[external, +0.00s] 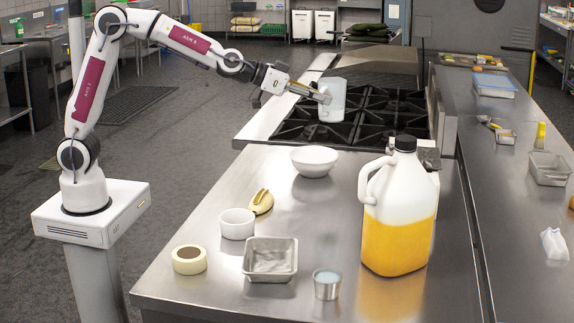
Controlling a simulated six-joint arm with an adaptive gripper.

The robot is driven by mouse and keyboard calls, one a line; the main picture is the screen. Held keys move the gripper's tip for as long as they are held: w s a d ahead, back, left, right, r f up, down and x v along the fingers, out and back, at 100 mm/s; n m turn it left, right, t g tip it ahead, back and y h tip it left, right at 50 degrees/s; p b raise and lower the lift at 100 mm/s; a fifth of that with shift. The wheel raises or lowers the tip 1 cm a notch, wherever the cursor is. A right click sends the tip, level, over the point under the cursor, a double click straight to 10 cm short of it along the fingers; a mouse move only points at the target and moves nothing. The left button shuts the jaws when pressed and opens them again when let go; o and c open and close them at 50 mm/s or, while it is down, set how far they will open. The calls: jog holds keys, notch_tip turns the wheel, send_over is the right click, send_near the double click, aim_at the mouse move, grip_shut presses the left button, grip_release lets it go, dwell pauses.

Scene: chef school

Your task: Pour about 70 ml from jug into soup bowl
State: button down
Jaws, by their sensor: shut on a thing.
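My gripper (322,96) is shut on a small whitish jug (334,103) and holds it from its left side. The jug looks upright or nearly so, and appears in the air with the stove behind it. Its contents cannot be seen. A white soup bowl (314,162) stands on the steel counter, below and a little left of the jug in the picture. The jug and bowl are apart. What is inside the bowl is hard to make out.
A big capped bottle of orange liquid (398,228) stands right of the bowl. A banana-like item (261,202), white ramekin (237,224), tape roll (189,260), metal tray (270,275) and metal cup (327,284) sit in front. The stove (385,110) is behind.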

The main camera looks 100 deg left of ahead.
jog(key=shift+s+a+r, duration=0.1)
jog(key=shift+s+a, duration=0.1)
jog(key=shift+a, duration=0.25)
jog(key=shift+s+a+r, duration=0.1)
jog(key=shift+s+a, duration=0.05)
jog(key=shift+a, duration=0.3)
jog(key=shift+a, duration=0.1)
jog(key=shift+s+a, duration=0.2)
jog(key=shift+a, duration=0.15)
jog(key=shift+s+a, duration=0.15)
jog(key=shift+a, duration=0.15)
jog(key=s+a+f, duration=0.3)
jog(key=s+a, duration=0.4)
jog(key=s+a+f, duration=0.2)
jog(key=s+a, duration=0.4)
jog(key=s, duration=0.1)
jog(key=shift+m+h, duration=0.3)
jog(key=f, duration=1.3)
jog(key=shift+s+a+f, duration=0.15)
jog(key=shift+a+f, duration=0.05)
jog(key=shift+f, duration=0.15)
